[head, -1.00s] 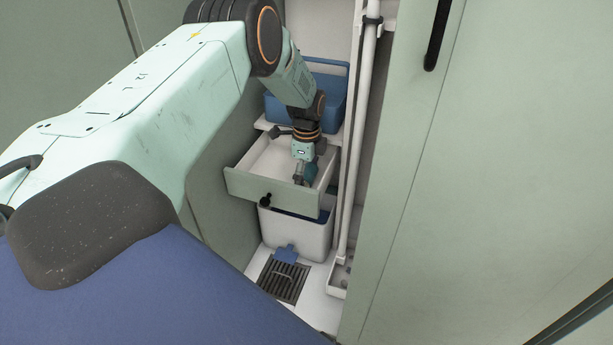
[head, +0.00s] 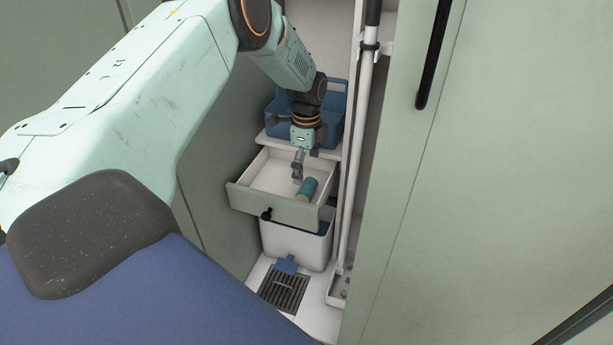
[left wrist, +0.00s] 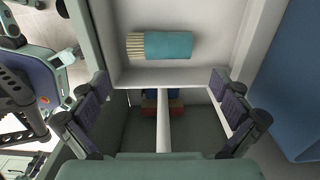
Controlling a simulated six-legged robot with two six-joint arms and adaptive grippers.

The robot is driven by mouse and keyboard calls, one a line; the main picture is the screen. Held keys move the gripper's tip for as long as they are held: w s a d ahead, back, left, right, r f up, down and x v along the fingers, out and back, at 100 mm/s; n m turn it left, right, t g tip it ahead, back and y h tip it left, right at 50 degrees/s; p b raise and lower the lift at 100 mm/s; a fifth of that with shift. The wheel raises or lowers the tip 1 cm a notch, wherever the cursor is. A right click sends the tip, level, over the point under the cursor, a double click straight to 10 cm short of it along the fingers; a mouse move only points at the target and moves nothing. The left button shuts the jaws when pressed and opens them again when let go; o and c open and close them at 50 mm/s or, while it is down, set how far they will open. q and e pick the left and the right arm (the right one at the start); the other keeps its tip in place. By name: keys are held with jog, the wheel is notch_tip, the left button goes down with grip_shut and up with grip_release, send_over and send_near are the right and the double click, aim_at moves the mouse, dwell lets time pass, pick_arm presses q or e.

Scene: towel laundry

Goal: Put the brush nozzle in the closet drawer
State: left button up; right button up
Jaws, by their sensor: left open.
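The brush nozzle (head: 308,188) is a teal block with pale bristles. It lies inside the open closet drawer (head: 272,208), on its floor near the front right. In the left wrist view the brush nozzle (left wrist: 168,45) lies flat, its bristles pointing left, within the white drawer walls (left wrist: 165,78). My left gripper (head: 297,172) is above the drawer, apart from the nozzle. In the left wrist view my left gripper (left wrist: 165,110) has its fingers spread wide with nothing between them. My right gripper is not in view.
A blue crate (head: 335,105) stands on the shelf behind the drawer. A white bin (head: 295,245) stands below the drawer. A pole (head: 358,140) stands to the right, beside the green closet door (head: 430,200). A floor grate (head: 284,290) is in front.

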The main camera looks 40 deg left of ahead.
aim_at(306, 188)
pick_arm(q)
notch_tip(306, 188, up, 4)
jog(key=shift+f+p, duration=0.1)
jog(key=shift+p, duration=0.35)
